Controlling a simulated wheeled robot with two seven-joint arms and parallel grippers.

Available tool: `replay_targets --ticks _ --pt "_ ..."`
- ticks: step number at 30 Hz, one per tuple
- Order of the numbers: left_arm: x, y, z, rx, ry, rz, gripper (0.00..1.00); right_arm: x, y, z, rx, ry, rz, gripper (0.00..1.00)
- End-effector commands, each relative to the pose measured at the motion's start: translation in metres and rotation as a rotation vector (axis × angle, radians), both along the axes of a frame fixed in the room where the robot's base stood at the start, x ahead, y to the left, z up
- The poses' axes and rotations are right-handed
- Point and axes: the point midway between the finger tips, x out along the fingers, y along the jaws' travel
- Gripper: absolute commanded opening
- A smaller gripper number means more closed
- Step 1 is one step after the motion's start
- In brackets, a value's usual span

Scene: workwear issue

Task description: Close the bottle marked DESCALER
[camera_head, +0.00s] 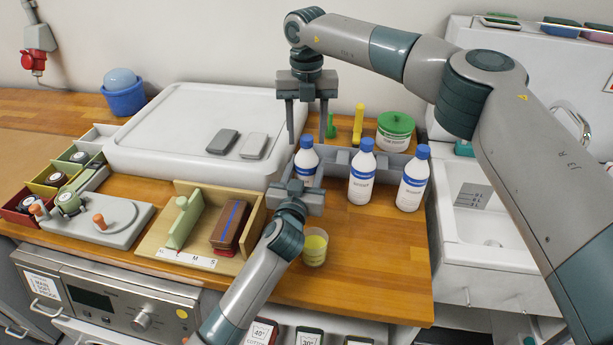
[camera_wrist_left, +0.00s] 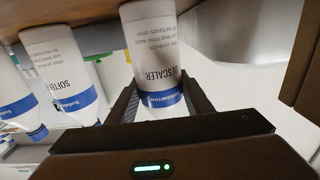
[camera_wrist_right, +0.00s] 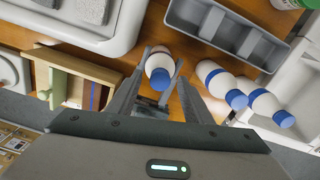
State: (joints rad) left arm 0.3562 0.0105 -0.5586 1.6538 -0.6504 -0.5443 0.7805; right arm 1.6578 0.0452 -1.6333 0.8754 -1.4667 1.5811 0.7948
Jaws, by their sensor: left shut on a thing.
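The DESCALER bottle (camera_head: 307,158) is white with a blue cap (camera_head: 306,142) and stands upright, leftmost of three similar bottles. Its label (camera_wrist_left: 160,70) reads upside down in the left wrist view. My left gripper (camera_head: 304,172) is shut around its body, low from the front. My right gripper (camera_head: 307,128) points down above it, open and empty, fingers apart on either side. In the right wrist view the blue cap (camera_wrist_right: 160,79) shows between those fingers. The cap sits on the bottle top; I cannot tell how tight it is.
Two more blue-capped bottles (camera_head: 362,172) (camera_head: 411,179) stand to the right, beside a grey divided bin (camera_head: 340,160). A cup of yellow liquid (camera_head: 314,246) stands in front. A wooden sorter (camera_head: 160,240) is left. The counter (camera_head: 380,270) at front right is clear.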

Motion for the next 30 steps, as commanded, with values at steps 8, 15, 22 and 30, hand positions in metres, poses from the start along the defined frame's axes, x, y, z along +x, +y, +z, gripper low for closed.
replay_targets --ticks 8,15,22,30 --pt "0.0 0.0 0.0 -0.001 0.001 0.0 0.0 0.0 0.0 0.001 0.0 0.0 0.002 0.46" --pt "0.0 0.0 0.0 -0.001 0.001 0.0 0.0 0.0 0.0 0.016 0.0 -0.002 0.002 0.46" --pt "0.0 0.0 0.0 -0.001 0.001 0.0 0.0 0.001 0.0 0.052 0.0 -0.002 0.001 0.46" --pt "0.0 0.0 0.0 -0.001 0.001 0.0 0.0 0.0 0.0 0.097 -0.001 -0.001 0.001 0.46"
